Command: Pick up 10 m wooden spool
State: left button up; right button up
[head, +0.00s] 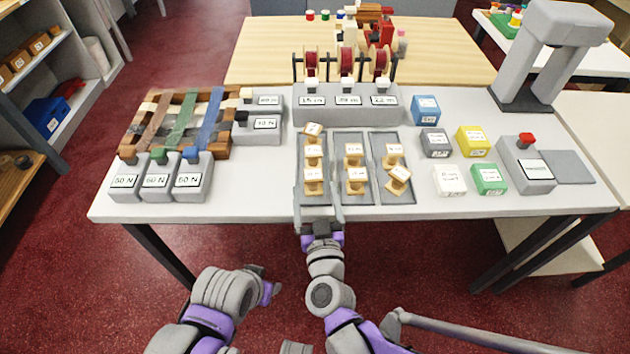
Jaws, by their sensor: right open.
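Several small wooden spools with white labels stand in a grey three-lane tray (372,140) at the middle front of the table; their labels are too small to read, so I cannot tell which is 10 m. The left lane holds a front spool (314,178), one behind it (313,153) and a tilted one at the back (313,129). The middle lane has two (354,180), the right lane two, its front one (398,175) tilted. My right gripper (319,208) is open at the front end of the left lane, its fingers apart. My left gripper (268,288) is low, before the table; its jaws are unclear.
Behind the tray stands a grey rack (346,104) with red reels. Left are grey blocks (157,180) marked 50 N and 60 N and a wooden ribbon frame (178,120). Right are coloured boxes (473,141) and a grey device with a red button (527,160).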

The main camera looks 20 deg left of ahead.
aim_at(314, 183)
jog(key=shift+x, duration=2.75)
jog(key=shift+d+r, duration=0.1)
grip_shut()
